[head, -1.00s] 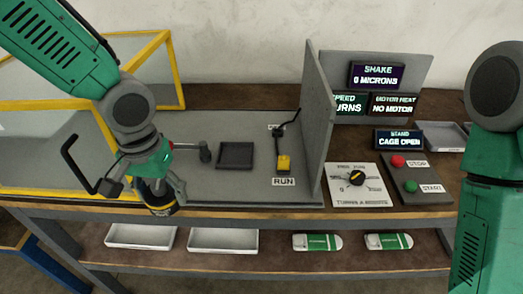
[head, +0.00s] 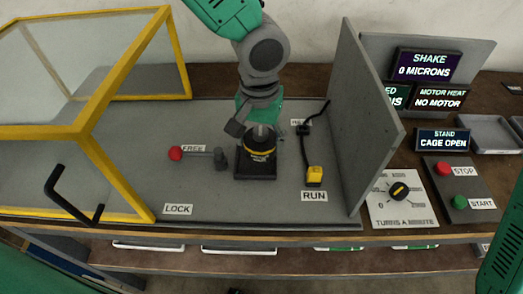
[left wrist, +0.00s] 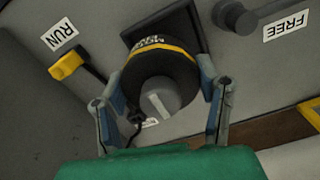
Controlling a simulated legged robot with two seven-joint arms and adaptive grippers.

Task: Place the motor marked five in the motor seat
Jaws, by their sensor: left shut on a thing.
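The motor (head: 260,147) is a black cylinder with a yellow band and a grey shaft on top. It stands upright at the black square motor seat (head: 243,171); I cannot tell whether it is fully down in it. Its marking is not readable. My left gripper (head: 262,130) is shut on the motor from above and behind. In the left wrist view the motor (left wrist: 158,62) sits between the two fingers of the left gripper (left wrist: 162,95), with the seat (left wrist: 190,32) behind it. My right gripper is out of view; only part of my right arm shows at the right edge.
A red-knobbed lever (head: 177,153) lies left of the seat, between the FREE and LOCK labels. The yellow-framed cage (head: 100,90) stands open at left. A grey upright panel (head: 360,120) stands at right. The stand display reads CAGE OPEN.

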